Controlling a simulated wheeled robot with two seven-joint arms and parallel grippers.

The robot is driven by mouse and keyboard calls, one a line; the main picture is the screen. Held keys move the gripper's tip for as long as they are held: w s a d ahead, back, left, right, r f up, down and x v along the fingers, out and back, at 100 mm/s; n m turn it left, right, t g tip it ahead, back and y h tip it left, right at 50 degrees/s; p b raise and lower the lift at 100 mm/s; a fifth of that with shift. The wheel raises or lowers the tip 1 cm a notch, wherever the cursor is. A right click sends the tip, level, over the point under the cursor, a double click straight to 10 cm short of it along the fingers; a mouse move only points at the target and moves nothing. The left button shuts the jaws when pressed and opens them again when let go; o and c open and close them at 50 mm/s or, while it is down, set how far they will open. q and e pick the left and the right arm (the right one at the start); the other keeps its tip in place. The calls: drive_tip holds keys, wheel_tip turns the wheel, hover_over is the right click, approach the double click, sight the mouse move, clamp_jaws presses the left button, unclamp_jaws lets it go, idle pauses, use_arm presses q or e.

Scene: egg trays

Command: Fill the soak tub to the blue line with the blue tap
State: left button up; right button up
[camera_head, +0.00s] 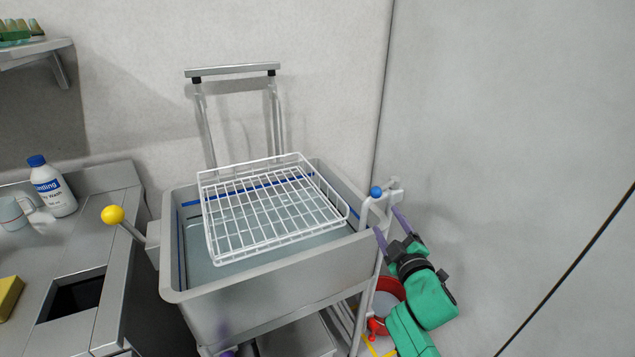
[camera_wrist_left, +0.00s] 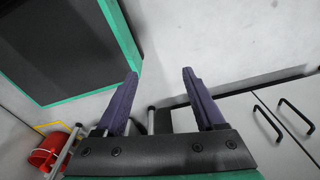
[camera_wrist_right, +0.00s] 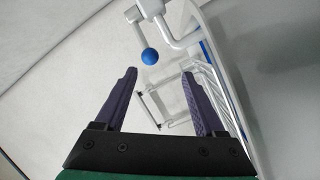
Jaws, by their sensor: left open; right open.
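The grey soak tub (camera_head: 285,268) stands on a wheeled cart, with a blue line (camera_head: 178,245) around its inner walls. A pale blue-grey surface shows inside, below the line; I cannot tell how deep any water is. The blue tap's ball knob (camera_head: 376,192) sits on a white pipe at the tub's right rim; the knob also shows in the right wrist view (camera_wrist_right: 150,56). My right gripper (camera_head: 389,219) is open and empty, just right of and below the tap, apart from the knob. My left gripper (camera_wrist_left: 160,73) is open and empty in the left wrist view, low down.
A white wire rack (camera_head: 262,212) rests across the tub. A yellow-knobbed lever (camera_head: 113,215) stands at the tub's left. A counter at left holds a white bottle (camera_head: 52,188) and a mug (camera_head: 13,214). The wall is close at right.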

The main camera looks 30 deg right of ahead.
sight(380, 194)
drive_tip(key=w+d, duration=0.1)
drive_tip(key=w+r, duration=0.1)
drive_tip(key=w, duration=0.1)
drive_tip(key=w+d+r+p, duration=0.1)
drive_tip(key=shift+w+d, duration=0.2)
drive_tip(key=shift+d, duration=0.1)
drive_tip(key=x, duration=0.9)
drive_tip(key=shift+w+a+f+p, duration=0.1)
drive_tip(key=shift+w+a+p, duration=0.05)
drive_tip(key=shift+a+p, duration=0.15)
drive_tip(key=shift+w+d, duration=0.15)
clamp_jaws()
use_arm(q)
drive_tip(key=shift+s+d+r, duration=0.15)
drive_tip(key=shift+d+r, duration=0.55)
drive_tip(key=shift+r, duration=0.15)
drive_tip(key=shift+d, duration=0.1)
use_arm(e)
drive_tip(key=shift+f, duration=0.1)
